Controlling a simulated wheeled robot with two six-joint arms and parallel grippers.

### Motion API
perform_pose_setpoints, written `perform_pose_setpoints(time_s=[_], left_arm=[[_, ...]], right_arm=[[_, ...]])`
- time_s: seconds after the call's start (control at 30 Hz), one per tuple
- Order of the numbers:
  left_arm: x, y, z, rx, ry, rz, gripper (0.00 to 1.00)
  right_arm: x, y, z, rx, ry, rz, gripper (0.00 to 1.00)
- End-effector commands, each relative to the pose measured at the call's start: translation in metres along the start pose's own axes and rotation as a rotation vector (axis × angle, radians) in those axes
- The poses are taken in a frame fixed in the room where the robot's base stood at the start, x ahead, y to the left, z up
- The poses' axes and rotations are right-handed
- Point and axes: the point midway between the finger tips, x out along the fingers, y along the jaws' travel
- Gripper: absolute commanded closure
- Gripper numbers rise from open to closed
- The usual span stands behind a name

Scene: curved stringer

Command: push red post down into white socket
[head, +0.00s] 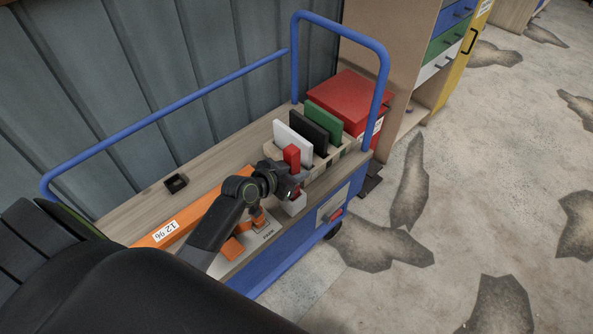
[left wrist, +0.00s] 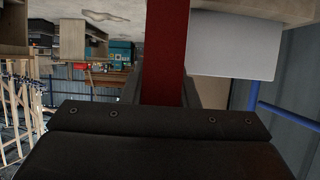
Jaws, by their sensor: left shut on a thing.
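The red post (head: 292,157) stands upright, its top showing above my left gripper (head: 291,180). My left gripper is shut on the post; in the left wrist view the red post (left wrist: 165,55) runs up between the fingers. A white block (head: 294,204), which looks like the white socket, shows just below the gripper near the cart's front edge. The gripper hides the middle of the post, and I cannot tell how far its lower end sits in the socket. My right gripper is not in view.
A rack (head: 320,172) with white (head: 293,143), black and green (head: 323,123) plates stands close behind the post. A red box (head: 350,101) is behind it. An orange piece (head: 233,248) lies near my arm, and a small black tray (head: 175,183) sits left. Blue rails (head: 165,123) border the cart.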

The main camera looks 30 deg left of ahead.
Motion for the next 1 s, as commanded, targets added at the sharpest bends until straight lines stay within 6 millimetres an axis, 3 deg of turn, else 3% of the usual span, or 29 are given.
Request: perform_pose_setpoints(time_s=[0.4, 0.43, 0.6, 1.0], left_arm=[[0.0051, 0.0001, 0.0102, 0.000, 0.001, 0.000, 0.98], [0.0050, 0.0001, 0.0099, 0.000, 0.001, 0.000, 0.72], [0.0045, 0.0001, 0.0091, 0.000, 0.001, 0.000, 0.50], [-0.0014, -0.0004, 0.0095, 0.001, 0.000, -0.001, 0.48]], right_arm=[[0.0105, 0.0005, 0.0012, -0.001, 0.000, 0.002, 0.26], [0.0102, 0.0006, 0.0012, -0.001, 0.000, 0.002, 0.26], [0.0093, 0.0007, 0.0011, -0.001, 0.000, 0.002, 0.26], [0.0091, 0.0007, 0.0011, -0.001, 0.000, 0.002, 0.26]])
